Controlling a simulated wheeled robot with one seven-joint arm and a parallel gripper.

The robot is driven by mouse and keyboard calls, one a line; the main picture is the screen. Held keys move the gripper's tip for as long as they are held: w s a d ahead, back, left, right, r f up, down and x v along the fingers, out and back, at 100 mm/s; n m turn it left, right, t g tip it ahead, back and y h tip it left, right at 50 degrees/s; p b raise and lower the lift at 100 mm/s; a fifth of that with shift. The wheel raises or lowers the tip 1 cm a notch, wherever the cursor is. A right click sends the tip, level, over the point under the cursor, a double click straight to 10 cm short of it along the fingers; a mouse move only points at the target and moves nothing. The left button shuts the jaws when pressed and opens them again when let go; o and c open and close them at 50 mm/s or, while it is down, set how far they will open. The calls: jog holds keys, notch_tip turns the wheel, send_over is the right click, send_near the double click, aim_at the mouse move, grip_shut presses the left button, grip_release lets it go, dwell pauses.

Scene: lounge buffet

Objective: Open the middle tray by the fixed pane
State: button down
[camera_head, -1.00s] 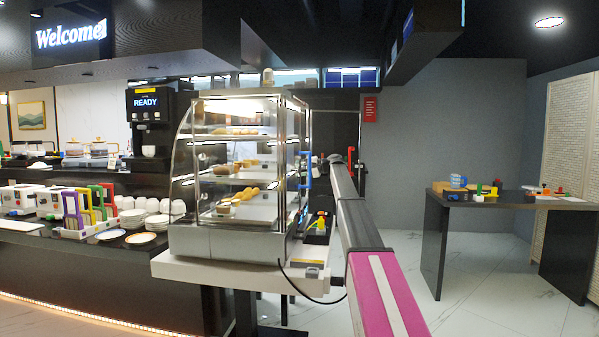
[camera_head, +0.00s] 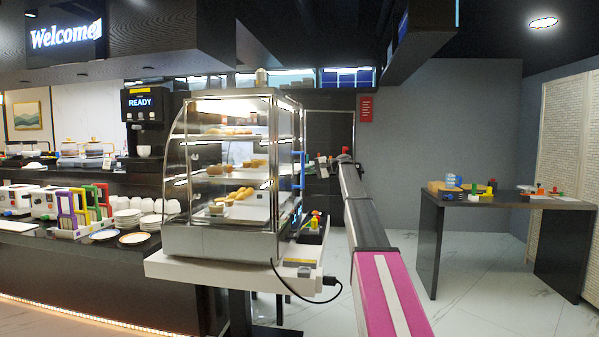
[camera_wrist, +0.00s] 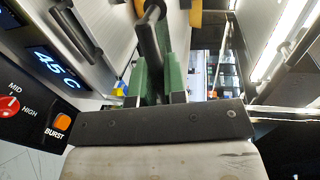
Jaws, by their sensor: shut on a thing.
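The glass display case (camera_head: 225,243) stands on a white-topped stand, left of centre in the head view. Pastries sit on its shelves, with the middle shelf (camera_head: 228,180) behind glass panes. A blue upright handle (camera_head: 300,170) shows at its right side. My gripper (camera_wrist: 162,75), with green fingers, is shut on a dark bar handle (camera_wrist: 152,38) in the wrist view. Which panel or tray this bar belongs to I cannot tell. In the head view my arm reaches to the right of the case, and the fingertips are too small to make out.
A control panel with a 45°C display (camera_wrist: 55,66) and a red knob (camera_wrist: 10,106) is close on the left in the wrist view. A black cable (camera_head: 285,285) hangs from the stand. A dark table (camera_head: 505,201) stands at the right, with open floor between.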

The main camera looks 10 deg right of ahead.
jog(key=f+v, duration=0.3)
jog(key=v, duration=1.4)
jog(key=shift+s+d+f, duration=0.15)
jog(key=shift+s+d, duration=0.1)
jog(key=shift+d, duration=0.35)
jog(key=c, duration=1.2)
grip_release()
jog(key=shift+d, duration=0.1)
jog(key=v, duration=1)
jog(key=shift+d, duration=0.25)
jog(key=shift+s, duration=0.15)
